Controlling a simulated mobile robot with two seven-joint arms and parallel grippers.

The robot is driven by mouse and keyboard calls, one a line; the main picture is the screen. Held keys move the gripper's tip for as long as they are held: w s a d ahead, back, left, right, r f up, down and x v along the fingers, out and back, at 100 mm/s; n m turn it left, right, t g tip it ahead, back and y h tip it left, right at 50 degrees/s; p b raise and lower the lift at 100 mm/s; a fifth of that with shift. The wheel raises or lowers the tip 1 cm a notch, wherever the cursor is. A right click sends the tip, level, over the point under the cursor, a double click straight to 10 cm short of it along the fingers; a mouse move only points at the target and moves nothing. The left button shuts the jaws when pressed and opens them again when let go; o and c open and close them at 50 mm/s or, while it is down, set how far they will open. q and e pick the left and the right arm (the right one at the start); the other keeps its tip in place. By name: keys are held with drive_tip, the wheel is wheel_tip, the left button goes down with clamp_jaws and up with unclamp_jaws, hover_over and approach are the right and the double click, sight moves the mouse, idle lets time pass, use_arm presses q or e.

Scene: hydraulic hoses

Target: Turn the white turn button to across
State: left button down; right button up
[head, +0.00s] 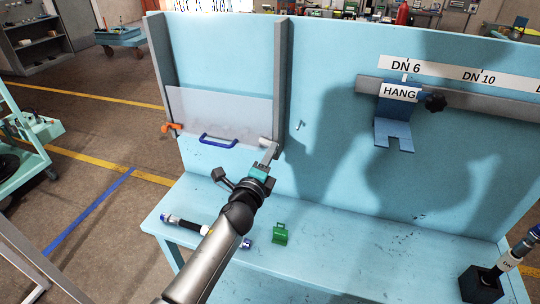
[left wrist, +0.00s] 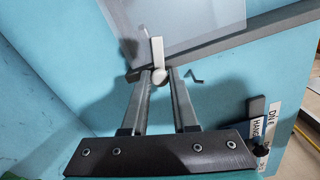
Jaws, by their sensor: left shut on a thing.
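The white turn button (head: 265,141) sits at the lower right corner of the clear panel (head: 225,110), by the grey post (head: 280,85). In the left wrist view the white turn button (left wrist: 157,52) points from its round end out over the panel's edge, roughly crosswise to the post. My left gripper (head: 268,155) reaches up to it from below. In the left wrist view the fingers of my left gripper (left wrist: 160,80) are on either side of the button's round end and shut on it. My right gripper is not in view.
An orange turn button (head: 171,127) is at the panel's left, and a blue handle (head: 218,141) is on its lower edge. A small hook (head: 300,125) sticks out right of the post. A hose end (head: 185,224) and a green block (head: 280,234) lie on the bench (head: 330,265).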

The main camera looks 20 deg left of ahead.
use_arm(q)
drive_tip(key=shift+n, duration=1.6)
drive_tip(key=c, duration=0.7)
unclamp_jaws()
drive_tip(key=shift+s, duration=0.15)
drive_tip(key=s, duration=1.5)
drive_tip(key=shift+a, duration=0.3)
